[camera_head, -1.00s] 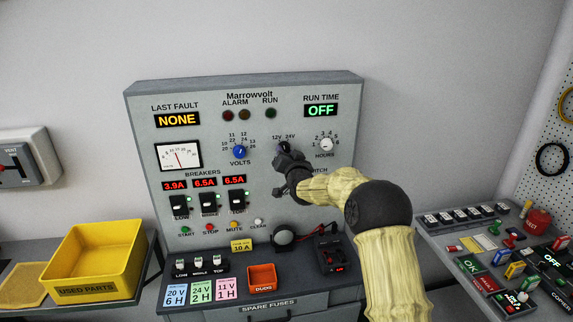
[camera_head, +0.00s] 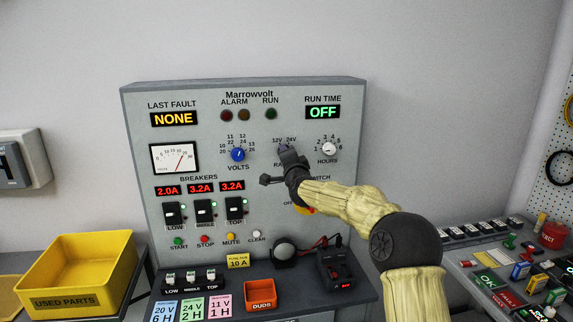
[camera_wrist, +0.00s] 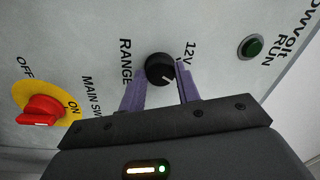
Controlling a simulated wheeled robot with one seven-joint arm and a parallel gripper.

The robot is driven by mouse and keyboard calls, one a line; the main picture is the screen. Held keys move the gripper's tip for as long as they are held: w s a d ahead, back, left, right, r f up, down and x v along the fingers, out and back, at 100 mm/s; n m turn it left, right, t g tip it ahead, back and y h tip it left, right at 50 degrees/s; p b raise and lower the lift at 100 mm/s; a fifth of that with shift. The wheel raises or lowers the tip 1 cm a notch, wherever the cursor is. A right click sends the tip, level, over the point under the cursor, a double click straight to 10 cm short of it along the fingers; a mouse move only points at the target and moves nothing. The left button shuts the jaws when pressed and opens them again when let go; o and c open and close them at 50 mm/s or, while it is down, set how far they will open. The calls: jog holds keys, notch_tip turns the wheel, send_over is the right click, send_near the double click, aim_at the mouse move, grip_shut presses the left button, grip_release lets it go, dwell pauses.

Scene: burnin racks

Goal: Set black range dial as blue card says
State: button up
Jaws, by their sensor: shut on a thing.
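The black range dial (camera_wrist: 158,67) sits between my gripper's (camera_wrist: 160,92) two purple fingers in the wrist view, shut on its sides. Its white pointer mark slants to the lower right there, away from the 12V label and to the 24V side; the 24V label is hidden in that view. In the head view my gripper (camera_head: 285,150) covers most of the dial, below the 12V and 24V labels. The blue card (camera_head: 164,311) lies at the lower left of the bench and reads 20 V, 6 H; its lower edge is cut off.
The blue volts dial (camera_head: 238,155) is left of my gripper and the white hours dial (camera_head: 328,149) right. The red main switch (camera_wrist: 40,112) on its yellow plate is below the range dial on the panel. A yellow bin (camera_head: 84,281) stands left.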

jog(key=shift+d, duration=0.1)
dwell(0.4)
jog(key=o, duration=1)
jog(key=shift+c, duration=0.2)
jog(key=shift+s, duration=0.1)
jog(key=b+v, duration=0.6)
jog(key=v, duration=1.1)
jog(key=shift+s+f, duration=0.1)
